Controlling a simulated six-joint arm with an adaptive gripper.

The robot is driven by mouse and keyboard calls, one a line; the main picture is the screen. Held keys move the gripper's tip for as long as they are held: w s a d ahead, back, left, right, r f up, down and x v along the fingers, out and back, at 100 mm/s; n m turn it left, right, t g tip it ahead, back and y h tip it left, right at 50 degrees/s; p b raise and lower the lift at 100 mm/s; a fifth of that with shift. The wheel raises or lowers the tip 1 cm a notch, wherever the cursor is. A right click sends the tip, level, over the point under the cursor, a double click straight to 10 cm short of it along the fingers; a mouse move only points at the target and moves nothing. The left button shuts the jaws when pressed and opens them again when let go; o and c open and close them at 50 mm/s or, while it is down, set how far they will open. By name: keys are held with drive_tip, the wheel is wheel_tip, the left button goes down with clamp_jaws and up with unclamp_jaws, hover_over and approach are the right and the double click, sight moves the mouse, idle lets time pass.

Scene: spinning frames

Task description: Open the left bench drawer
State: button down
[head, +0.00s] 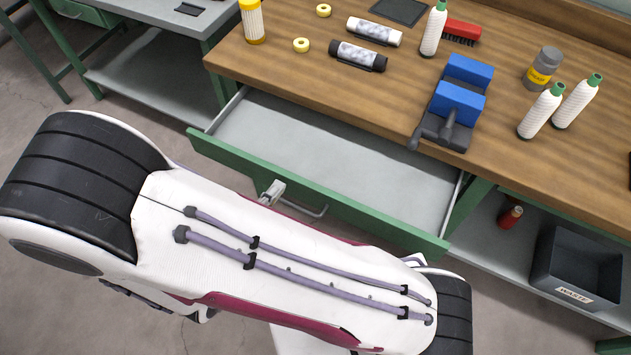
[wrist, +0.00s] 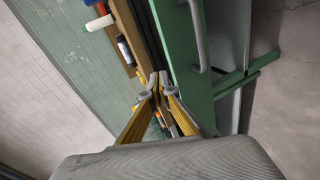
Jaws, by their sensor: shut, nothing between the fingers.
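The left bench drawer (head: 330,150) stands pulled well out from under the wooden bench top. It has a green front (head: 350,208) and a bare grey inside. Its grey bar handle (head: 312,209) is partly hidden behind my white arm. In the wrist view the handle (wrist: 198,35) runs along the green front (wrist: 181,45). My gripper (wrist: 161,84) is shut and empty, with its tips close to the edge of the drawer front, beside the handle rather than around it. I cannot tell whether the tips touch the drawer. In the head view my arm hides most of the gripper.
The wooden bench top (head: 330,85) holds a blue vise (head: 457,103), white bottles (head: 541,111), a grey tin (head: 543,68), a red brush (head: 461,31) and rolls. A waste bin (head: 577,268) stands on the lower shelf at right. A grey side bench (head: 160,75) is at left.

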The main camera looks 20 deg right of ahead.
drive_tip(key=w+a+r+m+g+y, duration=0.1)
drive_tip(key=w+a+r+m+y, duration=0.2)
drive_tip(key=w+a+y, duration=0.45)
wheel_tip(320, 180, up, 12)
drive_tip(key=a+m+g+y, duration=0.1)
drive_tip(key=m+y, duration=0.1)
drive_tip(key=y, duration=0.4)
drive_tip(key=s+d+r+m+g+h, duration=0.1)
drive_tip(key=s+d+r, duration=0.2)
drive_tip(key=s+d, duration=0.35)
drive_tip(key=s+d+r+m+g+h, duration=0.1)
drive_tip(key=s+d+r+g, duration=0.15)
drive_tip(key=s+d, duration=0.4)
drive_tip(key=d+f+m+g+h, duration=0.2)
drive_tip(key=d, duration=0.6)
drive_tip(key=w+d+f+m+g+y, duration=0.1)
drive_tip(key=w+f+m+g, duration=0.1)
drive_tip(key=w+f+m, duration=0.2)
drive_tip(key=w+d+f+m+g+y, duration=0.1)
drive_tip(key=w+d+f+m+g, duration=0.1)
drive_tip(key=w+f, duration=0.7)
wheel_tip(320, 180, down, 3)
drive_tip(key=shift+w+d+m+g, duration=0.15)
drive_tip(key=shift+d+m+g, duration=0.15)
drive_tip(key=shift+m+g, duration=0.5)
